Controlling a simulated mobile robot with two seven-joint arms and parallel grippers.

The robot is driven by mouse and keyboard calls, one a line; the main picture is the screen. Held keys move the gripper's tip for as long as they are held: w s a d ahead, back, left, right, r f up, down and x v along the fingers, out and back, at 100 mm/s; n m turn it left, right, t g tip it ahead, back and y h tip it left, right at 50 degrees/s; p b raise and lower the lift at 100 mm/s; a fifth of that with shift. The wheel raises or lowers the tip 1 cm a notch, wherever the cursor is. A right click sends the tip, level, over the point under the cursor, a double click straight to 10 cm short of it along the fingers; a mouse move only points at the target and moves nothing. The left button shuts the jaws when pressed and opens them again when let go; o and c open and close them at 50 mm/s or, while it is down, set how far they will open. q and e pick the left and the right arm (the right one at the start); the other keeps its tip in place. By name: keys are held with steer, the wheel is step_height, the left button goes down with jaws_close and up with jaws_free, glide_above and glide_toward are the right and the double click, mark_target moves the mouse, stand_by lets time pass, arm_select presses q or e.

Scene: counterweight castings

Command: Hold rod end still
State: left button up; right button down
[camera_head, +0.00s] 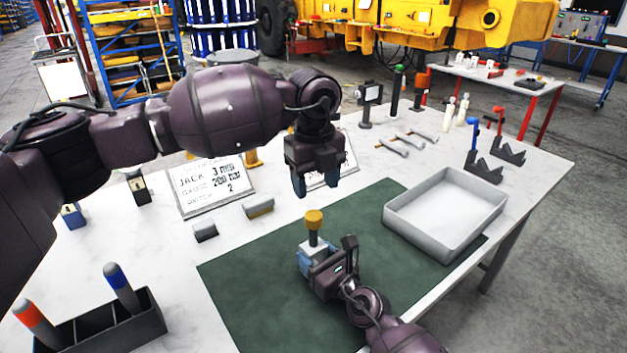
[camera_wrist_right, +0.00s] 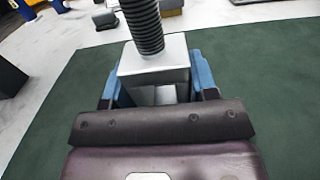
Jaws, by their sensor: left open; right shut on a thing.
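A small screw jack stands upright on the green mat (camera_head: 250,290), with a grey square body (camera_head: 314,249), a dark rod and a yellow-orange cap (camera_head: 313,219) on top. In the right wrist view the jack's body (camera_wrist_right: 150,58) and black threaded rod (camera_wrist_right: 143,25) show close up; the cap is out of that frame. My right gripper (camera_head: 312,259) is shut on the body, with its blue fingers (camera_wrist_right: 157,78) on either side. My left gripper (camera_head: 316,185) is open and empty, pointing down above and slightly behind the cap, not touching it.
A grey tray (camera_head: 440,238) lies at the mat's right. A dark bin (camera_head: 100,328) with coloured handles is front left.

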mark_target(313, 215)
arm_select(q)
steer(key=n, duration=0.5)
steer(key=shift+a+n, duration=0.1)
steer(key=shift+n, duration=0.3)
steer(key=n, duration=0.5)
steer(key=shift+f, duration=0.15)
steer(key=shift+f, duration=3.9)
